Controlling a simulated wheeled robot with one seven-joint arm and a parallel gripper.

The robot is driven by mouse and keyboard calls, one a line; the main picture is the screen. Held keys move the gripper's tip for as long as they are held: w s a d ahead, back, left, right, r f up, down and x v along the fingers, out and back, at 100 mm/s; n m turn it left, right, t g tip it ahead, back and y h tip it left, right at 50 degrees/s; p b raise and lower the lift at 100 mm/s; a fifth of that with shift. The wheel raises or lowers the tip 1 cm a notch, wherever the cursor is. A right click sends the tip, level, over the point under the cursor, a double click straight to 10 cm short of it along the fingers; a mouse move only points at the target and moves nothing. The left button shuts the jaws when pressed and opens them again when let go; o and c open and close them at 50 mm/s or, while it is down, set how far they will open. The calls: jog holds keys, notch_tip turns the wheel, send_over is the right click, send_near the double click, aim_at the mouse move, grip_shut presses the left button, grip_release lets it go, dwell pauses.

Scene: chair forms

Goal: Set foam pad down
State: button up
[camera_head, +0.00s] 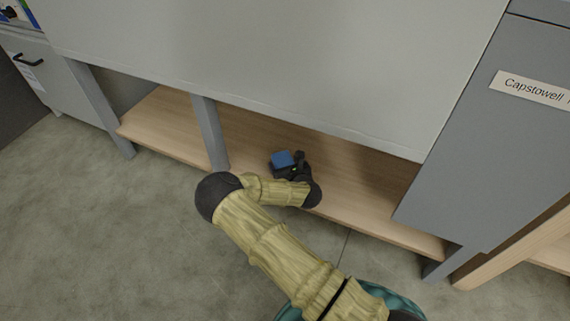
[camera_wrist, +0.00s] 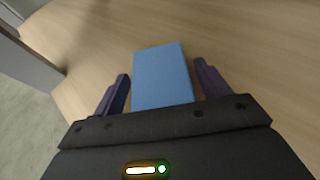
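The foam pad is a blue rectangular block (camera_wrist: 162,78). In the wrist view it lies between the two dark fingers of my gripper (camera_wrist: 162,86), over the wooden shelf (camera_wrist: 240,30). A narrow gap shows between each finger and the pad, so my gripper looks open around it. In the head view the blue pad (camera_head: 282,159) shows at my gripper (camera_head: 284,166), low over the wooden shelf under the grey cabinet. The pad's underside is hidden, and I cannot tell for sure that it touches the shelf.
A grey panel (camera_head: 270,50) hangs over the shelf and limits the height there. A grey upright post (camera_head: 210,132) stands left of my gripper. Bare shelf (camera_head: 365,185) lies to the right. A grey cabinet labelled Capstowell (camera_head: 470,150) stands further right.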

jog(key=shift+r, duration=0.15)
jog(key=shift+s+r, duration=0.1)
jog(key=shift+s, duration=0.05)
jog(key=p+v, duration=0.6)
jog(key=v, duration=0.5)
jog(key=shift+s+d+p, duration=0.25)
jog(key=shift+p, duration=0.15)
jog(key=shift+s, duration=0.1)
